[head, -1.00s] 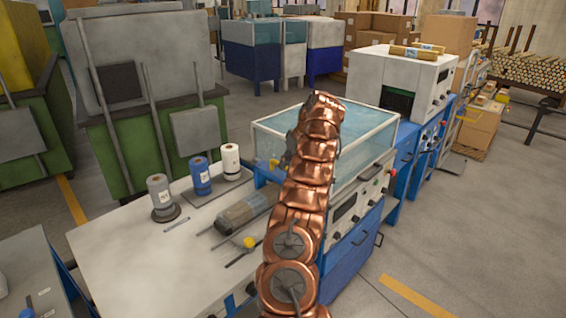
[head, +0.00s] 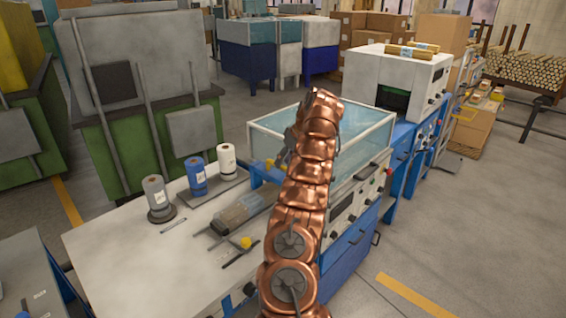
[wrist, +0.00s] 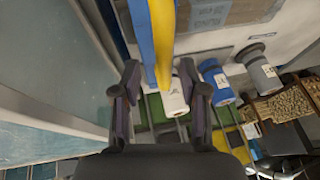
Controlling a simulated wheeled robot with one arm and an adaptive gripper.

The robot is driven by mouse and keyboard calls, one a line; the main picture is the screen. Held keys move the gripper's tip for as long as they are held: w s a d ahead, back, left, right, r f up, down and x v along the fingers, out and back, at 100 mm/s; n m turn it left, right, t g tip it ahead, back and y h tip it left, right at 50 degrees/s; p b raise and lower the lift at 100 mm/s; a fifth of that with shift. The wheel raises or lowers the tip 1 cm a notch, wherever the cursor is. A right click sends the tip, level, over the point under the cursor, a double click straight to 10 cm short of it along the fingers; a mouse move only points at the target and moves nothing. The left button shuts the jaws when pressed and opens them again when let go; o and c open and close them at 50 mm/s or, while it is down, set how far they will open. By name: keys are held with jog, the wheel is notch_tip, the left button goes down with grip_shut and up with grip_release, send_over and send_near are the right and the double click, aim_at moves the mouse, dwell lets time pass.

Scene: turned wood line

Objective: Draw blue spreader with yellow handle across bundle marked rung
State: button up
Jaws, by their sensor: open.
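A blue piece and a yellow strip (wrist: 162,40), apparently the spreader and its handle, run from the top of the wrist view down between my fingers. My gripper (wrist: 158,85) is open, one finger on each side of the strip in the picture; contact cannot be told. In the head view my gripper (head: 287,148) is partly hidden by my arm. A grey wrapped bundle (head: 238,212) lies on the table; its lettering (wrist: 208,14) is unreadable.
Grey (head: 157,195), blue (head: 197,178) and white (head: 227,160) rolls stand behind the bundle. A glass-sided tank (head: 365,135) stands close to my gripper. The table's front left (head: 140,262) is clear.

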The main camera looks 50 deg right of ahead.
jog(key=shift+v, duration=1.8)
jog(key=shift+s+r, duration=0.15)
jog(key=s+d, duration=0.4)
jog(key=s, duration=0.7)
jog(key=shift+s, duration=0.1)
jog(key=shift+r, duration=0.1)
